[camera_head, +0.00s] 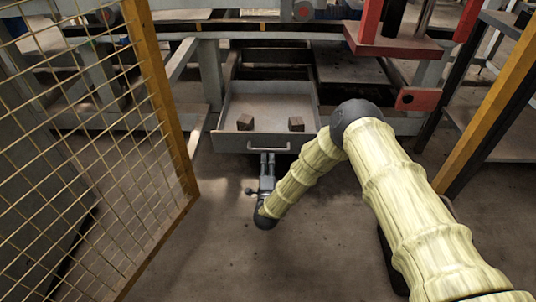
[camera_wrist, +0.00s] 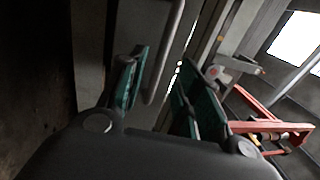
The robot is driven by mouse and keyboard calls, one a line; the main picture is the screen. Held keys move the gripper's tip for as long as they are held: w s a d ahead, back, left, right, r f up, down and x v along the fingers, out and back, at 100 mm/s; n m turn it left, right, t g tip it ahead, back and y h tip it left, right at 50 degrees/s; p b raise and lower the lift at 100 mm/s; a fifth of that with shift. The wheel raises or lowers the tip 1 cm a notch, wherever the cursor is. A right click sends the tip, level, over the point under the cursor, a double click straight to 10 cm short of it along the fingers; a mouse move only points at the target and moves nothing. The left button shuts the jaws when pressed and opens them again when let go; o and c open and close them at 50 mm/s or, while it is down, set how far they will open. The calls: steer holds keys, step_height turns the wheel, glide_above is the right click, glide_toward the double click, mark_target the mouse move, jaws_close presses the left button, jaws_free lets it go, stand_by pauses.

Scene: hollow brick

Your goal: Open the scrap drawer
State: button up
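The scrap drawer (camera_head: 228,142) is a grey metal tray, pulled out from under the bench toward me. Its inside shows, with two brown blocks (camera_head: 245,122) (camera_head: 296,124) lying in it. A light bar handle (camera_head: 285,149) crosses its front. My gripper (camera_head: 267,157) is low in front of the drawer, with its fingertips close to the handle. In the wrist view the two green-padded fingers (camera_wrist: 165,88) are apart, and the handle bar (camera_wrist: 168,50) runs through the gap between them. I cannot tell whether a finger touches the bar.
A yellow-framed mesh fence (camera_head: 160,90) stands on the left. A yellow and black post (camera_head: 490,100) stands on the right. A red-framed machine (camera_head: 392,45) sits above and to the right of the drawer. The floor (camera_head: 215,240) in front of the drawer is clear.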

steer(key=s+f, duration=0.1)
steer(key=s, duration=0.5)
steer(key=shift+d, duration=0.15)
steer(key=shift+f, duration=0.1)
steer(key=s+d+f+n+g+y, duration=0.1)
steer(key=s+d+f+n+g, duration=0.4)
steer(key=s+d+f, duration=0.3)
steer(key=s+d+f+n+g+y, duration=0.1)
steer(key=s+d+f+n+g, duration=0.45)
steer(key=s, duration=0.35)
steer(key=s+d+r+n+g+h, duration=0.1)
steer(key=s+d+n+g, duration=0.3)
steer(key=s, duration=0.6)
steer(key=s+d+r+g+h, duration=0.1)
steer(key=s+d+g, duration=0.1)
steer(key=s+d, duration=0.65)
steer(key=s+d+r+n+g+h, duration=0.1)
steer(key=s+d+n+g, duration=0.25)
steer(key=s, duration=0.75)
step_height(320, 180, up, 37)
steer(key=m+p, duration=0.1)
steer(key=p, duration=3.6)
